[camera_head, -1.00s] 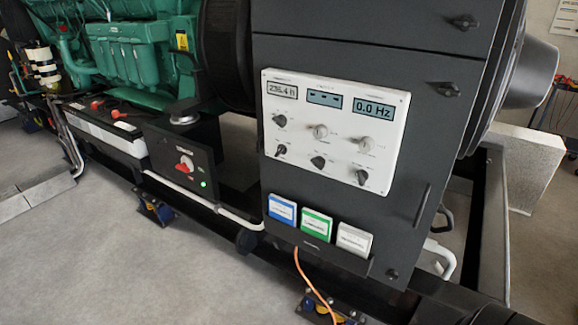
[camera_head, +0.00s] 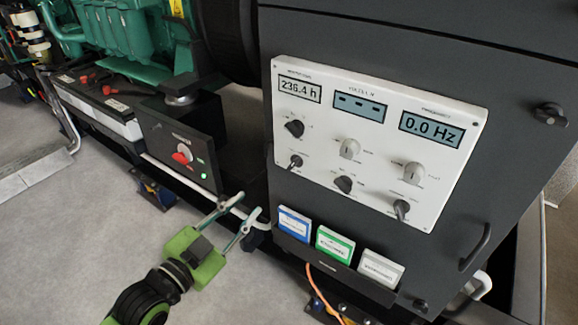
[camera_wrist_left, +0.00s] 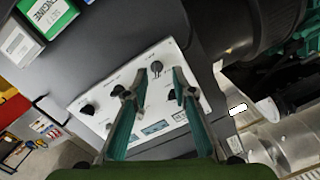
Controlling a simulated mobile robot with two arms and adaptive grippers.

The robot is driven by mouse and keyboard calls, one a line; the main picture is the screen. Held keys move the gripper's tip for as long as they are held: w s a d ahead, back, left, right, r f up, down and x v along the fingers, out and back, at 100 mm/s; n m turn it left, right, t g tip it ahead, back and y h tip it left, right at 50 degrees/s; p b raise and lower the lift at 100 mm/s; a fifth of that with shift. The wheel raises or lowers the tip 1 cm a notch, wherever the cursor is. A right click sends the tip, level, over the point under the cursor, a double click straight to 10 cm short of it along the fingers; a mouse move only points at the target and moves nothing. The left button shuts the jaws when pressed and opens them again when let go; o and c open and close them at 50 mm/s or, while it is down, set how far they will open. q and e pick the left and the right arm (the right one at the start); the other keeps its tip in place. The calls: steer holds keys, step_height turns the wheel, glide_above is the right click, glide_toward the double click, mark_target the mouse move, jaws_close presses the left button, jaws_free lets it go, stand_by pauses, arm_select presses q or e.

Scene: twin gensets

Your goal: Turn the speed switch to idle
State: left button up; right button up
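The white control panel (camera_head: 445,150) carries several knobs and switches; their labels are too small to read, so I cannot tell which is the speed switch. Black ones sit at upper left (camera_head: 294,128), lower left (camera_head: 295,161), lower middle (camera_head: 343,184) and lower right (camera_head: 402,209). My left gripper (camera_head: 249,203) is open and empty, below and left of the panel, apart from it. In the left wrist view the panel appears upside down, and the lower-left switch (camera_wrist_left: 156,67) shows between the open fingers (camera_wrist_left: 159,74). My right gripper is not in view.
Blue (camera_head: 294,223), green (camera_head: 334,243) and white (camera_head: 380,268) boxes stand in a rack below the panel. A black box with a red switch (camera_head: 182,154) is at left. A cabinet handle (camera_head: 476,247) protrudes at right. The floor at left is clear.

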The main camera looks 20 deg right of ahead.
mark_target(291, 166)
arm_select(q)
step_height(291, 166, up, 4)
steer(key=s+d+m+h, duration=0.1)
steer(key=s+d, duration=0.1)
steer(key=x, duration=0.4)
steer(key=p+x, duration=0.1)
steer(key=x, duration=0.3)
steer(key=p+x, duration=0.1)
steer(key=x, duration=0.3)
steer(key=shift+f, duration=0.35)
steer(key=shift+w+d, duration=0.3)
steer(key=shift+d, duration=0.05)
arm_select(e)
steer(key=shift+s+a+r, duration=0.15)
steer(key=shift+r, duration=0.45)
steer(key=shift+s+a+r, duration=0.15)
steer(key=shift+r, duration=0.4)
arm_select(q)
jaws_close()
